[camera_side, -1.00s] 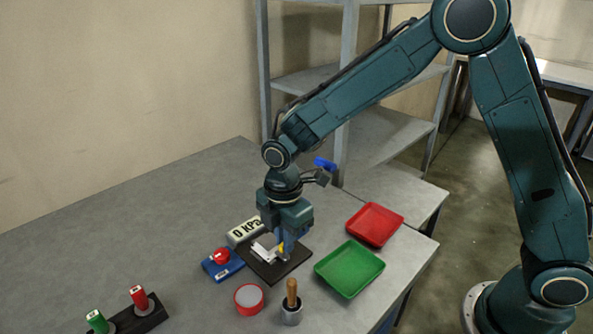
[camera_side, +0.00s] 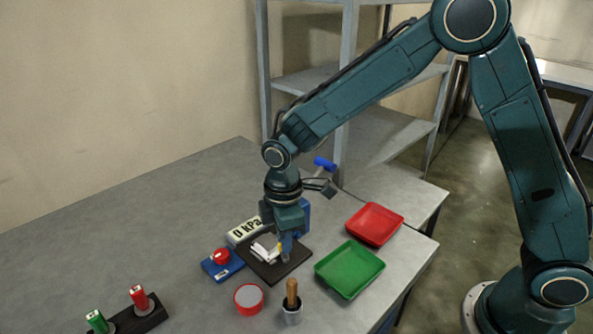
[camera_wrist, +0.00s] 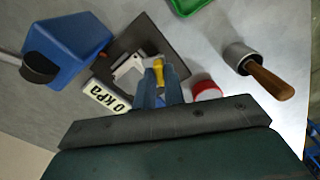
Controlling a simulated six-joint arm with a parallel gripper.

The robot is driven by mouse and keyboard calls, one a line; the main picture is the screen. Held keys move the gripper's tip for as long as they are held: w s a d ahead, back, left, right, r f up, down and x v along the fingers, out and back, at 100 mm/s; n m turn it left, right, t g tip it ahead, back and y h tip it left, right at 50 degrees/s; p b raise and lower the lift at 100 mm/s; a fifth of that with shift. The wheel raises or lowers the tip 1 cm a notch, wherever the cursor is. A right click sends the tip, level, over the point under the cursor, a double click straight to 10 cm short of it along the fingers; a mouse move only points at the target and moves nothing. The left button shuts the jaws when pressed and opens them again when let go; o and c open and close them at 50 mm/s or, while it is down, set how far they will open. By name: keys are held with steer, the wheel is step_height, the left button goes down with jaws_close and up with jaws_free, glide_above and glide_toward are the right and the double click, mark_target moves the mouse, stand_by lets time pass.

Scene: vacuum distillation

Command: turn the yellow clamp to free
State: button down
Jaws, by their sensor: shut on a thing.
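The yellow clamp (camera_wrist: 158,72) shows between my fingertips in the wrist view. Only a small yellow part of the clamp (camera_side: 280,246) shows in the side view. My gripper (camera_side: 286,254) points down over the dark square plate (camera_side: 291,264) and is shut on the clamp. In the wrist view my blue fingers (camera_wrist: 160,88) stand on both sides of it. A white bracket-like piece (camera_wrist: 129,76) sits on the plate beside the clamp, and it also shows in the side view (camera_side: 262,251). My fingers hide part of the clamp.
A "0 kPa" display (camera_side: 246,231), a blue base with a red knob (camera_side: 222,262) and a round red container (camera_side: 248,298) stand close by. A wooden-handled tool stands in a metal cup (camera_side: 291,314). Green (camera_side: 348,268) and red (camera_side: 374,224) trays lie right. A blue box (camera_wrist: 68,45) stands behind.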

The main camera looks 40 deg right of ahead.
steer(key=m, duration=1.2)
steer(key=shift+m, duration=0.4)
steer(key=shift+r, duration=0.1)
steer(key=c, duration=1.5)
jaws_free()
step_height(320, 180, up, 14)
steer(key=shift+f, duration=0.15)
